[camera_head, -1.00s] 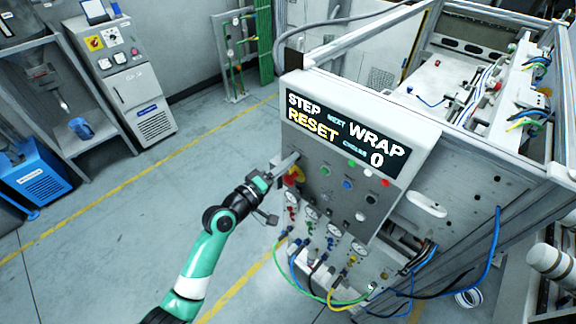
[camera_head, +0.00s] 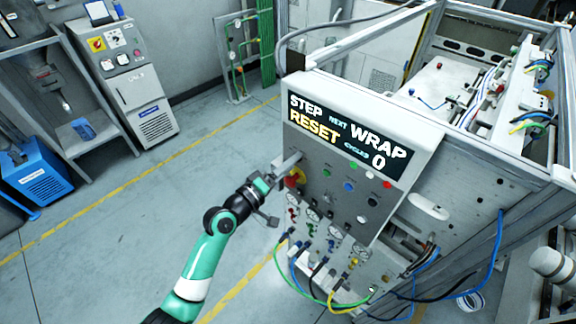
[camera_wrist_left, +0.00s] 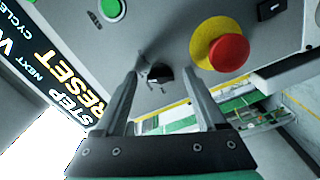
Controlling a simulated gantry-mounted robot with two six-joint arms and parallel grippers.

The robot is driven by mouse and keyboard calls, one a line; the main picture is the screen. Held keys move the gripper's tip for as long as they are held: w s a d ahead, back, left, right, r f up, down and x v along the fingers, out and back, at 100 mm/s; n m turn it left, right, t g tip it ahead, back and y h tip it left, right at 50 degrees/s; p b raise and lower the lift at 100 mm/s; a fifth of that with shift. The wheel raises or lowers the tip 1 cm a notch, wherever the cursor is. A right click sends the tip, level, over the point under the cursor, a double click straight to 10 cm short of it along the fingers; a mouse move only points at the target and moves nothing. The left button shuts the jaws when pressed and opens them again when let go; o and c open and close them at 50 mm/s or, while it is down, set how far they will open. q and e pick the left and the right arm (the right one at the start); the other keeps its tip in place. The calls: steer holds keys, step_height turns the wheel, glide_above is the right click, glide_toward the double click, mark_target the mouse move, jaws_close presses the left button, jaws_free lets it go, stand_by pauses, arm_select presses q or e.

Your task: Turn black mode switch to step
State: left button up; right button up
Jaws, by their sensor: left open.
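The black mode switch (camera_wrist_left: 159,73) is a small dark knob on the grey panel face (camera_wrist_left: 180,22). In the left wrist view it sits between the fingertips of my left gripper (camera_wrist_left: 161,69). The fingers are apart on either side of it, and I cannot tell whether either touches it. In the head view my left gripper (camera_head: 287,166) is at the panel's left edge, and the switch cannot be made out there. The display (camera_head: 345,135) above the controls reads STEP, NEXT WRAP, RESET and CYCLES 0. My right gripper is not in view.
A red emergency stop (camera_wrist_left: 229,52) on a yellow base is close beside the switch and the fingers. A green button (camera_wrist_left: 112,9) is on the other side. Gauges and coloured hoses (camera_head: 330,297) hang below the panel. Open floor (camera_head: 130,225) lies to the left.

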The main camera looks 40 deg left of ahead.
arm_select(q)
steer(key=s, duration=1.1)
steer(key=shift+s+d, duration=0.2)
steer(key=shift+s, duration=0.1)
steer(key=w+d+r+m+t+h, duration=0.25)
steer(key=d+r, duration=0.25)
steer(key=r, duration=0.5)
steer(key=w+d+r+m+t+h, duration=0.1)
steer(key=d+r+m+h, duration=0.25)
steer(key=d+r, duration=0.4)
steer(key=w+d+r+m+t+h, duration=0.15)
steer(key=d+r+m, duration=0.25)
steer(key=r, duration=0.7)
steer(key=s+d+r+m+t, duration=0.1)
steer(key=s+r+m+t, duration=0.1)
steer(key=s+r, duration=0.35)
steer(key=s+d+r+m+t, duration=0.1)
steer(key=s+r+m, duration=0.15)
steer(key=r, duration=0.65)
steer(key=a+r+y+p, duration=0.1)
steer(key=r+y+p, duration=0.1)
steer(key=r+p, duration=0.4)
steer(key=a+r+t+y+p, duration=0.1)
steer(key=a+r+y+p, duration=0.1)
steer(key=r+p, duration=0.5)
steer(key=shift+a+r+y, duration=0.15)
steer(key=shift+r+y, duration=0.3)
steer(key=shift+r, duration=0.3)
